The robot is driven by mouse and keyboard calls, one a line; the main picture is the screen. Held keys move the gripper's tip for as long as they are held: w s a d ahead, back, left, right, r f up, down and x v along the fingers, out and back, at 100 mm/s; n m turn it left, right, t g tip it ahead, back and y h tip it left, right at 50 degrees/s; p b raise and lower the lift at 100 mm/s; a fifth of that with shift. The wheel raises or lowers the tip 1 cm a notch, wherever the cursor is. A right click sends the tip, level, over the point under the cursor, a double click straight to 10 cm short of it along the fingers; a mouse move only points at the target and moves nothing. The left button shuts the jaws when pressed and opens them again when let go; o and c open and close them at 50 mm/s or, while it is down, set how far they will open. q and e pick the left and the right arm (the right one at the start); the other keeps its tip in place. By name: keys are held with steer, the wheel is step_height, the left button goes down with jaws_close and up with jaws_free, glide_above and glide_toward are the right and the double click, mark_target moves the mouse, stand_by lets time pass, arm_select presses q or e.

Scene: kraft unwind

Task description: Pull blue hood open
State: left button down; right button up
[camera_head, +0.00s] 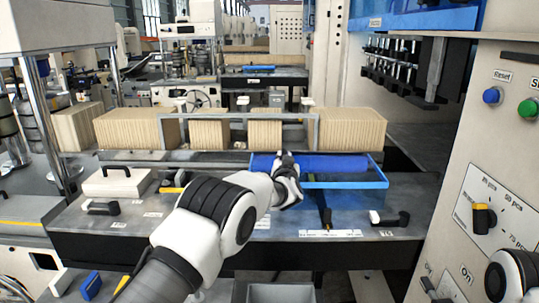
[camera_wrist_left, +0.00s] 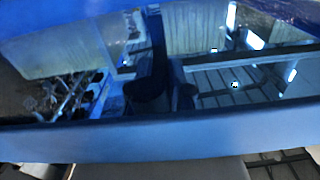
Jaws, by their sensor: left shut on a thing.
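The blue hood (camera_head: 345,185) is a see-through blue cover with a bright blue frame, on the machine table right of centre in the head view. Its blue frame bar (camera_wrist_left: 150,140) crosses the left wrist view, with the see-through panel behind it. My left gripper (camera_head: 287,168) is at the left part of the hood and shut on it. The exact grip point is hidden by the hand and arm. I cannot tell from these views how far the hood is raised.
A white cover (camera_head: 117,182) is at the left. Rows of kraft stacks (camera_head: 347,129) stand behind. A control panel (camera_head: 490,190) with buttons rises close on the right.

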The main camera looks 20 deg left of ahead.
arm_select(q)
steer(key=shift+w+d, duration=0.1)
steer(key=shift+d, duration=0.2)
steer(key=c, duration=1.3)
jaws_free()
steer(key=shift+o, duration=1)
steer(key=shift+w+f, duration=0.1)
steer(key=shift+w, duration=0.05)
steer(key=v, duration=1.2)
steer(key=shift+a+f, duration=0.1)
